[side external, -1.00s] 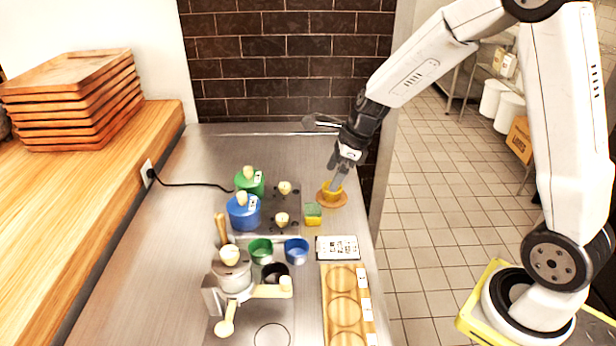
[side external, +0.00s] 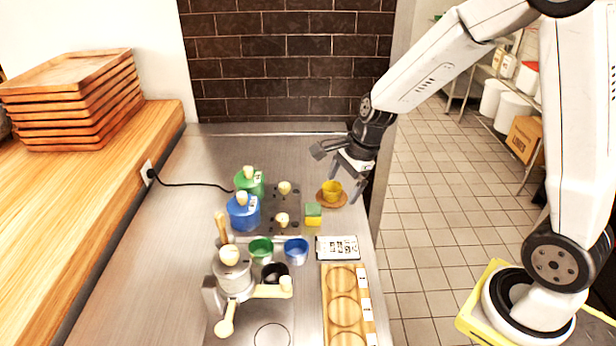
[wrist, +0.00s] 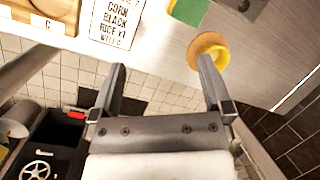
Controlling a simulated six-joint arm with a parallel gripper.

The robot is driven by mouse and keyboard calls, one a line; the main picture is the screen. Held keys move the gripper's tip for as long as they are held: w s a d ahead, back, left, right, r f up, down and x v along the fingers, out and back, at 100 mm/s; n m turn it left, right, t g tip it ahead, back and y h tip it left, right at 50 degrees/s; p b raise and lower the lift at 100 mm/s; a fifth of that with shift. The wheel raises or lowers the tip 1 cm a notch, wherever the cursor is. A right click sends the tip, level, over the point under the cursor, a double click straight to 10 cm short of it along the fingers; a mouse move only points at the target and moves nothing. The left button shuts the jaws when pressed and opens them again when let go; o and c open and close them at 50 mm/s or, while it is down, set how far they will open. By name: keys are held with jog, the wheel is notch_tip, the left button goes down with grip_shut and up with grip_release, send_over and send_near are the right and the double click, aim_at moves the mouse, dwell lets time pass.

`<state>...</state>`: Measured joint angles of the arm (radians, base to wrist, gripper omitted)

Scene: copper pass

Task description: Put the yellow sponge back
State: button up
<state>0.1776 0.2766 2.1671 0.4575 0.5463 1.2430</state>
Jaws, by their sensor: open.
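The sponge (side external: 313,214), yellow below and green on top, lies on the steel counter in front of the wooden saucer (side external: 324,201). Its green face also shows at the top edge of the wrist view (wrist: 188,10). A yellow cup (side external: 331,190) stands upright on the saucer; it also shows in the wrist view (wrist: 219,60), just beyond the right finger. My gripper (side external: 345,187) is open and empty, close beside the cup on its right.
A printed card (side external: 337,248) and a wooden board with round recesses (side external: 345,310) lie nearer the front. Green and blue canisters (side external: 243,212), small cups (side external: 296,251) and a grinder-like device (side external: 233,270) stand to the left. The counter's right edge (side external: 372,240) drops to the floor.

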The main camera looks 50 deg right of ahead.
jog(key=s+a+n+h, duration=0.1)
jog(key=s+n, duration=0.4)
jog(key=n, duration=0.5)
jog(key=s+a+f+n+h, duration=0.1)
jog(key=s+a+n, duration=0.1)
jog(key=s+n, duration=0.4)
jog(key=n, duration=0.4)
jog(key=shift+n, duration=0.3)
